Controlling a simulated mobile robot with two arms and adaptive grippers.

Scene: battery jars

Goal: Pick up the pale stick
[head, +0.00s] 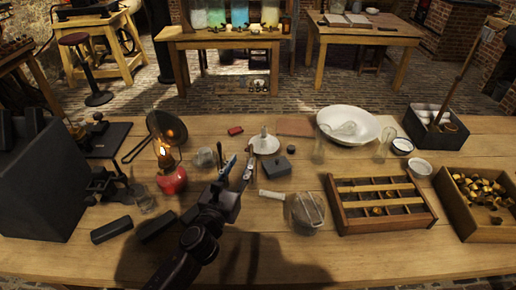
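A short pale stick-like piece (271,196) lies on the table right of my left gripper. Its right end meets a round see-through vessel (305,210), and I cannot tell whether the two are joined. My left gripper (238,166) reaches up from the bottom of the head view, over the middle of the table. Its two fingers stand apart with nothing visible between them, and the pale piece lies outside them. My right gripper does not show.
A lit lamp with a red base (173,181) stands left of the gripper. A small dark box (276,167) and a white funnel-like piece (264,146) stand beyond it. A wooden compartment tray (344,222) lies to the right.

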